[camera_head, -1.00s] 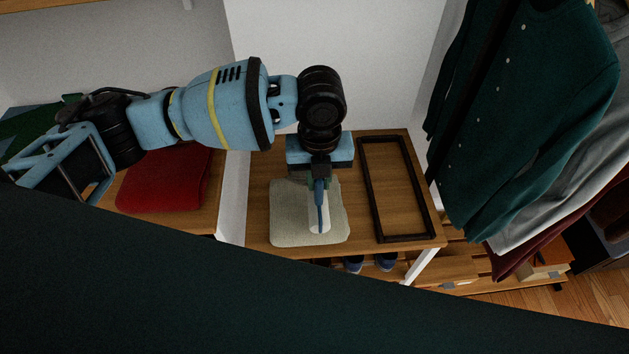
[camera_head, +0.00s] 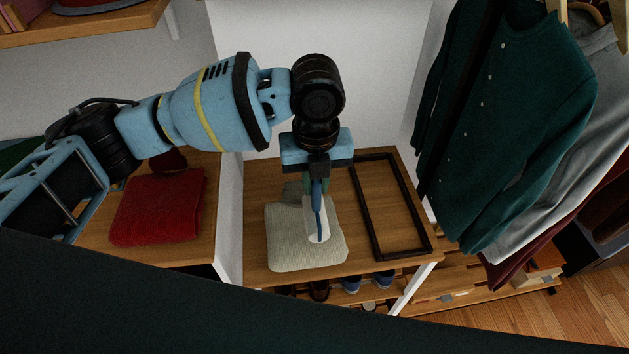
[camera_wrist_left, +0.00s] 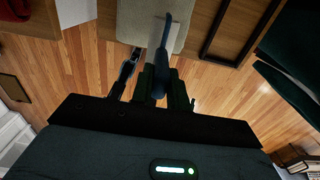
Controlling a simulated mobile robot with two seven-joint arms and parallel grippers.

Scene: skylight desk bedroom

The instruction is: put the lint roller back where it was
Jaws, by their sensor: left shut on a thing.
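The lint roller has a white roll (camera_head: 317,222) and a blue handle, with its roll end toward the front of the bench. My left gripper (camera_head: 317,180) points down and is shut on its handle. The roller shows over a pale folded cloth (camera_head: 283,245) on the wooden bench; I cannot tell whether it touches the cloth. In the left wrist view, the dark blue handle (camera_wrist_left: 162,62) runs up from between the fingers, and the white roll lies beyond it against the pale cloth (camera_wrist_left: 133,25). My right gripper is not in view.
An empty dark rectangular frame or tray (camera_head: 375,222) lies right of the cloth. A red folded cloth (camera_head: 155,212) lies on the surface to the left, past a white divider. Hanging clothes (camera_head: 510,130) crowd the right. Shoes (camera_head: 365,282) stand under the bench.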

